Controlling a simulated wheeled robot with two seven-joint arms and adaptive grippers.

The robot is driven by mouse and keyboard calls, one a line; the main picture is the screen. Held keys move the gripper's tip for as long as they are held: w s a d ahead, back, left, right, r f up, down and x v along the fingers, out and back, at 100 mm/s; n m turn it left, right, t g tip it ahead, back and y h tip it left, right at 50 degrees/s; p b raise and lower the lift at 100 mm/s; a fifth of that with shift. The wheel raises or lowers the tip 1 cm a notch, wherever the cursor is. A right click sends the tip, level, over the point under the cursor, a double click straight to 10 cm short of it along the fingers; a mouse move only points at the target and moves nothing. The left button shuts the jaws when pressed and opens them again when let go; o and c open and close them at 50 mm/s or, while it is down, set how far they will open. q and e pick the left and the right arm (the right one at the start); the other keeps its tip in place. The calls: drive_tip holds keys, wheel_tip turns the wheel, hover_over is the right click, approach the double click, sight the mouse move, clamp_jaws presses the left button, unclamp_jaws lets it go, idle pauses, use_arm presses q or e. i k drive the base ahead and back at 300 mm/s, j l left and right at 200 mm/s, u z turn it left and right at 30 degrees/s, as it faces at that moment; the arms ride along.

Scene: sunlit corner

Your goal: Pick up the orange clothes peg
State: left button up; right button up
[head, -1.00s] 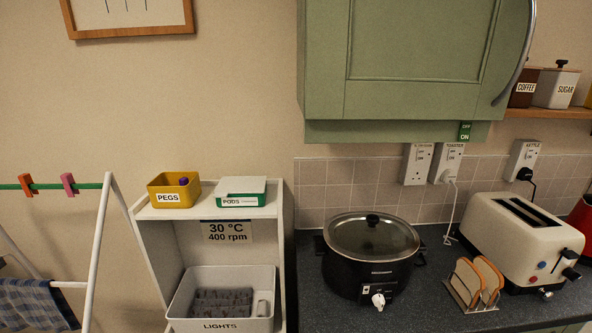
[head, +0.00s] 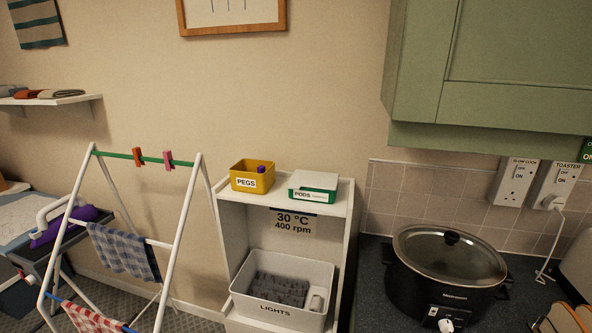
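The orange clothes peg (head: 138,157) is clipped upright on the green top rail (head: 118,155) of a white drying rack (head: 186,222), left of centre in the head view. Neither of my grippers is in view.
A white shelf unit (head: 232,222) right of the rack holds a yellow PEGS box (head: 243,184), a PODS box (head: 310,188) and a LIGHTS bin (head: 262,308). An ironing board with a purple iron (head: 66,226) stands left of the rack. A slow cooker (head: 436,285) sits on the right counter.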

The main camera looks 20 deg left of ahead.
sight(137, 152)
drive_tip(key=u, duration=1.65)
